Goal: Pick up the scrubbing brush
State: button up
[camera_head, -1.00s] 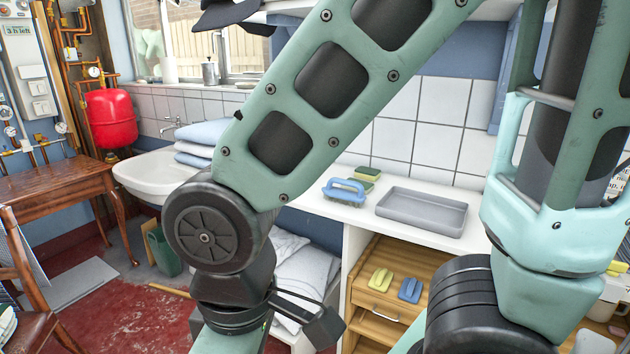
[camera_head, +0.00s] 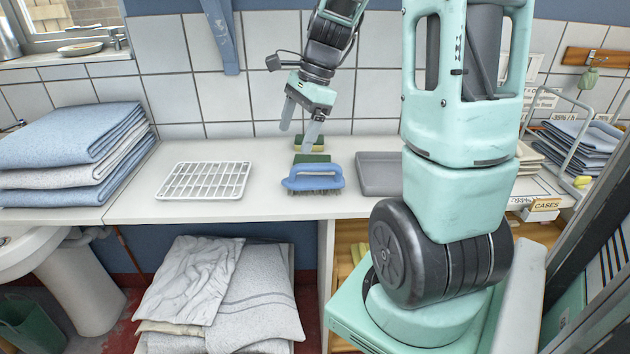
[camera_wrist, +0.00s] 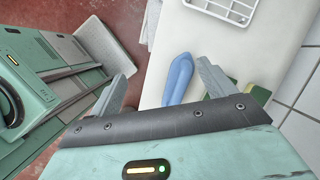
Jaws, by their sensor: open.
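The scrubbing brush (camera_head: 313,179) has a blue looped handle and dark bristles. It lies bristles down near the front edge of the white counter (camera_head: 262,204), in the middle of the head view. In the wrist view its blue body (camera_wrist: 178,78) shows between the fingers, partly hidden by my gripper. My gripper (camera_head: 298,136) is open and empty. It points down above the back of the counter, behind the brush in the head view and apart from it.
Green and yellow sponges (camera_head: 310,143) lie just behind the brush, below my gripper. A grey tray (camera_head: 378,176) is to the right. A white wire rack (camera_head: 204,180) is to the left, beyond it folded linens (camera_head: 68,150). The tiled wall (camera_head: 180,95) stands close behind.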

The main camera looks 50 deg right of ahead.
jog(key=s+d+m+t, duration=0.1)
jog(key=s+d+m, duration=0.2)
jog(key=d+m, duration=0.45)
jog(key=n, duration=0.2)
send_near(306, 180)
jog(key=shift+m, duration=0.25)
jog(key=x, duration=0.8)
jog(key=shift+w+a, duration=0.25)
jog(key=shift+a, duration=0.05)
jog(key=c, duration=1.1)
